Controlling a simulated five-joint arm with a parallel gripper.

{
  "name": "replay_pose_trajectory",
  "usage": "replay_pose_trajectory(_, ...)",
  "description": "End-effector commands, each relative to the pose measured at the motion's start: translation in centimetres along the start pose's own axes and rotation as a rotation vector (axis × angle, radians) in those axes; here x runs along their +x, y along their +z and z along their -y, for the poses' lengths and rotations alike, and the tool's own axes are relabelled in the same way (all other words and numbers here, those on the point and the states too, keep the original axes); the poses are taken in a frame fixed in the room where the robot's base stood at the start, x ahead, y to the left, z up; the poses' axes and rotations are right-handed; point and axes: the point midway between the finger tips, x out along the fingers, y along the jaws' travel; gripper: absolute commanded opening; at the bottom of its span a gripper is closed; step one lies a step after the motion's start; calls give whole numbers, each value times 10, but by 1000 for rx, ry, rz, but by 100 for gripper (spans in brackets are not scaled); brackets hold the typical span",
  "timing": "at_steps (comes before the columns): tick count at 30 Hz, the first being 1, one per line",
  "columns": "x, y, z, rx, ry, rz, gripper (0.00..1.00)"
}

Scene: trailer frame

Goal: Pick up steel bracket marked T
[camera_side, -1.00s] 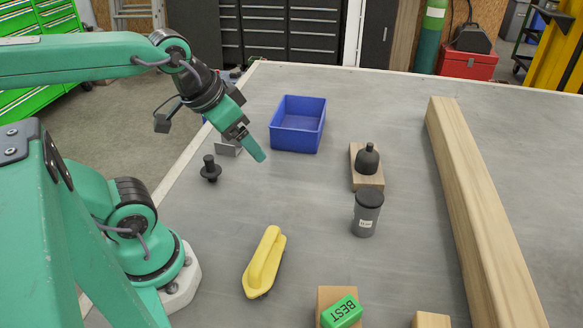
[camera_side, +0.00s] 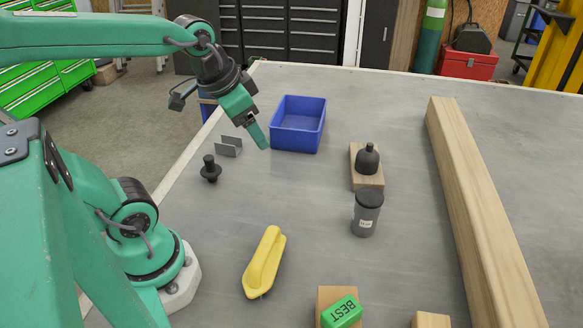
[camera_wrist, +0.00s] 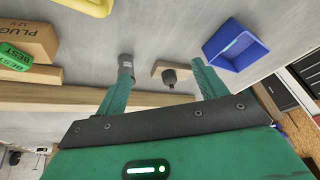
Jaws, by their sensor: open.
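The grey steel bracket (camera_side: 229,146), a small U-shaped channel, sits on the table at the left edge in the side view, left of the blue bin. No T mark can be read on it. It does not show in the wrist view. My gripper (camera_side: 264,146) hangs above the table between the bracket and the bin, tilted down to the right, apart from the bracket. In the wrist view my gripper (camera_wrist: 160,70) has its two fingers spread wide with nothing between them held.
The blue bin (camera_side: 318,136) is just right of my gripper. A black knobbed part (camera_side: 210,170) stands in front of the bracket.

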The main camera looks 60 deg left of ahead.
Motion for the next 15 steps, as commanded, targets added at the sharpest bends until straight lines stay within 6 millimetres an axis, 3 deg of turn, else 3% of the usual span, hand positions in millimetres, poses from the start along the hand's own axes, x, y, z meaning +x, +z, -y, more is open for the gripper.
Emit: replay_pose_trajectory(15,52,-36,97,287,-3,181,71)
